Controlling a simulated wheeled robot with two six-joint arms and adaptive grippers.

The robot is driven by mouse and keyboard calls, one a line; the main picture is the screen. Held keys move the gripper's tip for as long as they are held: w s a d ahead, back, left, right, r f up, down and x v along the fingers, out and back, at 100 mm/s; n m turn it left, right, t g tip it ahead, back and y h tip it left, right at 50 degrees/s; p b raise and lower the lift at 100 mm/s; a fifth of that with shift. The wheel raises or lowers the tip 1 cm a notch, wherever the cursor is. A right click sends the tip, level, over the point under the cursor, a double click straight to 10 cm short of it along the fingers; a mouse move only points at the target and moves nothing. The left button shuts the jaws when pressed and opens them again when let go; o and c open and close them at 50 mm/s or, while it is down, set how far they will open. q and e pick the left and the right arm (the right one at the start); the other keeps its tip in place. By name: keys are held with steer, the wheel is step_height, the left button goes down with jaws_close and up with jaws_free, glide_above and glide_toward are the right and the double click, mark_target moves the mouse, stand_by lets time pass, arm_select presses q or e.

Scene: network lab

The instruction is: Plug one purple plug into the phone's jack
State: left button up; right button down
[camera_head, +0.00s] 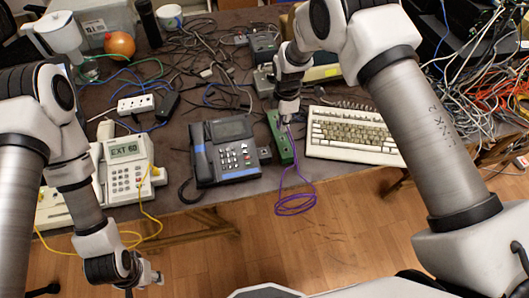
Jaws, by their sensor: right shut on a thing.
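My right gripper (288,118) points down over the narrow green block (281,140) and is shut on one end of the purple cable; the plug itself is mostly hidden by the fingers. The purple cable (295,205) runs down from there and hangs in a coil past the table's front edge. The dark phone (238,155) stands left of the gripper, its handset on its left side. A white phone (127,172) reading "EXT 60" stands further left with a yellow cable. My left gripper (152,278) is off the table at the bottom left; its finger opening is unclear.
A beige keyboard (355,133) lies right of the green block. A small grey box (264,155) sits between the dark phone and the block. A power strip (136,104) and tangled black cables (205,60) fill the back. Loose coloured cables crowd the right side.

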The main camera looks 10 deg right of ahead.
mark_target(264, 154)
steer(key=m, duration=0.4)
steer(key=shift+w+a, duration=0.1)
steer(key=shift+w, duration=0.05)
steer(key=m, duration=0.3)
steer(key=shift+a+f, duration=0.1)
steer(key=m, duration=0.2)
steer(key=shift+a+m+p, duration=0.3)
steer(key=shift+m, duration=0.1)
steer(key=s+a+r+m+p, duration=0.3)
steer(key=s+a+m+p, duration=0.25)
steer(key=m+p, duration=0.25)
steer(key=shift+w+a+f+b, duration=0.1)
steer(key=shift+f+b, duration=0.5)
steer(key=shift+f, duration=0.2)
steer(key=shift+w+a+f+b, duration=0.1)
steer(key=shift+w+f+b, duration=0.05)
steer(key=shift+f+b, duration=0.55)
steer(key=shift+w+a+f+b, duration=0.1)
steer(key=shift+f+b, duration=0.4)
steer(key=shift+f, duration=0.35)
steer(key=shift+f+b, duration=0.75)
steer(key=shift+f, duration=0.15)
steer(key=c, duration=1.1)
jaws_free()
